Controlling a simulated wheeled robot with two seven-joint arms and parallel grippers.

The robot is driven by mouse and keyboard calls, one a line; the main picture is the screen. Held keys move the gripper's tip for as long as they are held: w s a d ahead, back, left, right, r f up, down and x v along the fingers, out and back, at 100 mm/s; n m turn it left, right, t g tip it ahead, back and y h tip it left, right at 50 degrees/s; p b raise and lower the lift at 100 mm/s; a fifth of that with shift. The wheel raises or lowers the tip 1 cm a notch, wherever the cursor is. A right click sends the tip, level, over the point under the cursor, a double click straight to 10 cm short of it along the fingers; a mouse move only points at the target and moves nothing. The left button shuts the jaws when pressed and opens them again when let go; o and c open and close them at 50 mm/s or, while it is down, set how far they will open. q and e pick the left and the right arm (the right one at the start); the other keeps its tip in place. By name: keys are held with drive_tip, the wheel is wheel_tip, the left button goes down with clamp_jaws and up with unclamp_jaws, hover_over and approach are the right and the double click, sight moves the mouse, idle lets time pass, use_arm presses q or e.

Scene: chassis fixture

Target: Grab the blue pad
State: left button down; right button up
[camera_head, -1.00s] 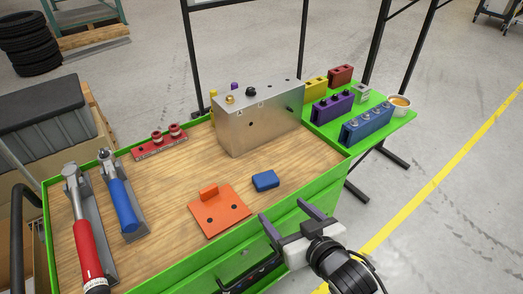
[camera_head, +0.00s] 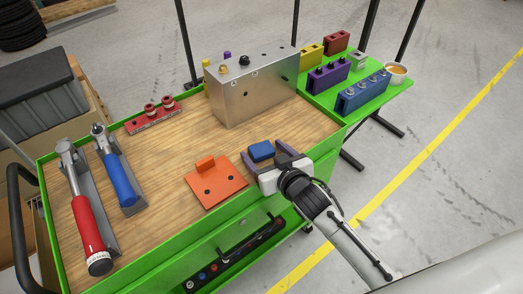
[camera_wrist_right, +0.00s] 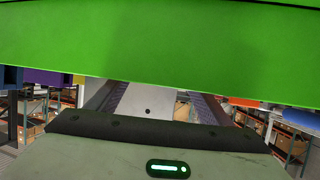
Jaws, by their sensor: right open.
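The blue pad (camera_head: 260,149) lies on the wooden top of the green cart, right of an orange plate and in front of the metal box. My right gripper (camera_head: 262,154) is open at the cart's front edge, with its two fingers on either side of the pad. I cannot tell whether they touch it. In the right wrist view my gripper's fingers (camera_wrist_right: 162,105) point forward, spread apart, under a broad green panel; the pad is not visible there. My left gripper is not in view.
The orange plate (camera_head: 216,186) with an upright tab lies close left of the pad. The metal box (camera_head: 255,100) stands behind. The cart's green rim (camera_head: 185,236) runs along the front. Red-handled (camera_head: 90,230) and blue-handled (camera_head: 120,180) tools lie at left.

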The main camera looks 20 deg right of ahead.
drive_tip(key=c, duration=1.1)
